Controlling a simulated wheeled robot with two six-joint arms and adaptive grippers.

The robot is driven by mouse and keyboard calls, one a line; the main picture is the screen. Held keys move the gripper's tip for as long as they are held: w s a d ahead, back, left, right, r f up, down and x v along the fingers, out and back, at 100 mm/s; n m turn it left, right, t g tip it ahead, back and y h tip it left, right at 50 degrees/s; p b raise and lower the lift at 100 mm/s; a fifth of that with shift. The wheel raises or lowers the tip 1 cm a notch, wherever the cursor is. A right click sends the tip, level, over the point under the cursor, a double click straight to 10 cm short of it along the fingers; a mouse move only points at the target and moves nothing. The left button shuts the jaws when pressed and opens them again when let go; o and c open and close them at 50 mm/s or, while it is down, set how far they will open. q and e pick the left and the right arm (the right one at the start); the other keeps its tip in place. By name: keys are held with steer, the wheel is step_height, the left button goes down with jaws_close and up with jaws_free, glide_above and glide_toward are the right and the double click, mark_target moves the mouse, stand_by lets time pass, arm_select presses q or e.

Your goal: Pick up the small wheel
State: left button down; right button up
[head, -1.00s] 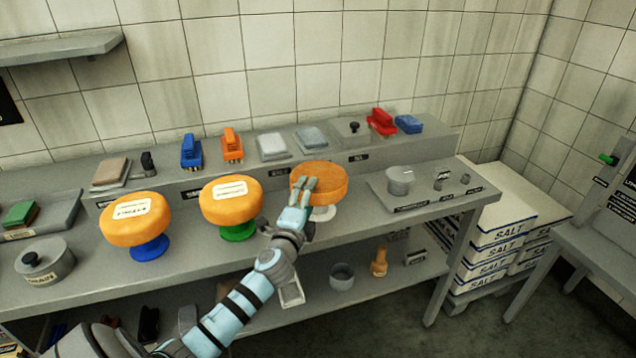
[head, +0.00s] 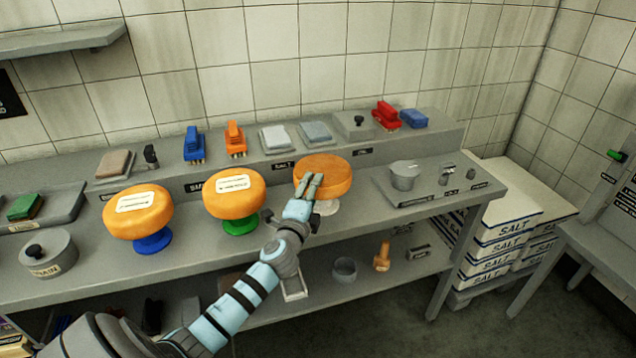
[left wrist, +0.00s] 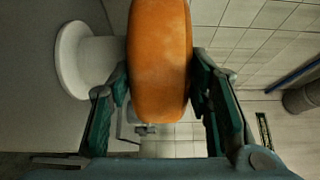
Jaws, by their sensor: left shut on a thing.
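An orange cheese wheel (head: 332,172) with no label on top sits at or just over a white stand (head: 326,207), the rightmost of three wheels. My left gripper (head: 309,184) is shut on it from the front. In the left wrist view the wheel (left wrist: 160,50) fills the space between the two green fingers (left wrist: 160,88), and the white stand (left wrist: 75,60) is beside it; I cannot tell if they still touch. Two labelled orange wheels stand to the left, one (head: 120,219) on a blue stand, one (head: 225,203) on a green stand. My right gripper is not in view.
Behind the wheels runs a raised shelf (head: 350,142) with brushes and pads. Salt sacks (head: 500,250) are stacked right of the bench.

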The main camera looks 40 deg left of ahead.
arm_select(q)
step_height(320, 180, up, 10)
steer(key=p, duration=0.5)
steer(key=shift+w+f, duration=0.1)
steer(key=shift+f, duration=0.05)
step_height(320, 180, up, 14)
steer(key=p, duration=0.6)
steer(key=shift+f, duration=0.25)
